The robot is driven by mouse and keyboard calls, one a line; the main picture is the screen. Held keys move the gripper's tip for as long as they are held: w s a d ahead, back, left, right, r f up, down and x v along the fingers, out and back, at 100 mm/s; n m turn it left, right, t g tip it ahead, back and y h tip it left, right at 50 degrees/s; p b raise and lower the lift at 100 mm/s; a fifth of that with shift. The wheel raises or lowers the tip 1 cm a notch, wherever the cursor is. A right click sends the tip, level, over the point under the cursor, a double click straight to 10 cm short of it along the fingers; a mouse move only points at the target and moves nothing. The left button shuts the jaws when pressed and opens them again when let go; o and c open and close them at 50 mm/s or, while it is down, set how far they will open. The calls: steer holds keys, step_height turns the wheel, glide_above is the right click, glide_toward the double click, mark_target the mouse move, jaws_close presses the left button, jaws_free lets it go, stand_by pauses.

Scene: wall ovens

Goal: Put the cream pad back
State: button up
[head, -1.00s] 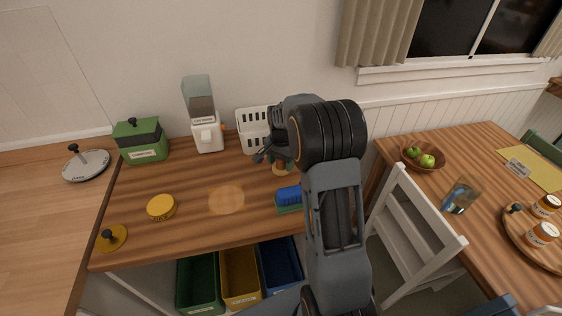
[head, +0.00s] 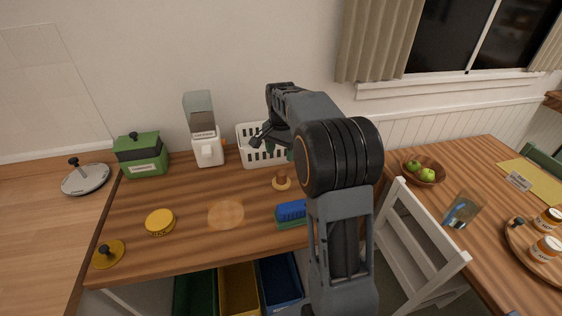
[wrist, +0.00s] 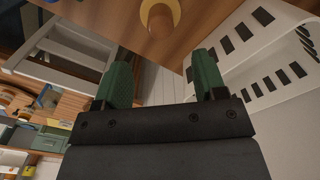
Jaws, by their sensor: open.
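A small brown knob on a round pale yellow-tan base (head: 282,184) stands on the wooden counter in front of the white basket; it may be the cream pad, but I cannot tell for sure. It also shows at the top of the wrist view (wrist: 160,14). A flat, pale round patch (head: 226,214) lies on the counter to its front left. My gripper (head: 262,142) is above and behind the knob, in front of the basket, partly hidden by my arm. In the wrist view its green fingers (wrist: 163,78) are apart with nothing between them.
A white slotted basket (head: 252,157) stands close by my gripper. A blue-and-green brush (head: 291,212), yellow tin (head: 160,222), yellow knobbed disc (head: 108,254), white dispenser (head: 207,150) and green box (head: 141,160) share the counter. A white chair (head: 415,235) stands right. The counter's middle is mostly clear.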

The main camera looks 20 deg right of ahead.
steer(key=s+a+r+n+t, duration=0.2)
steer(key=s+a+r+n, duration=0.25)
steer(key=s, duration=0.35)
steer(key=s+a+f+n+t, duration=0.1)
steer(key=s+a+f+n, duration=0.1)
steer(key=s, duration=0.5)
steer(key=s+a+f+n+t, duration=0.1)
steer(key=s+a+f+n, duration=0.1)
steer(key=s+a+n, duration=0.2)
steer(key=s+n, duration=0.1)
steer(key=s, duration=0.2)
steer(key=shift+c, duration=0.2)
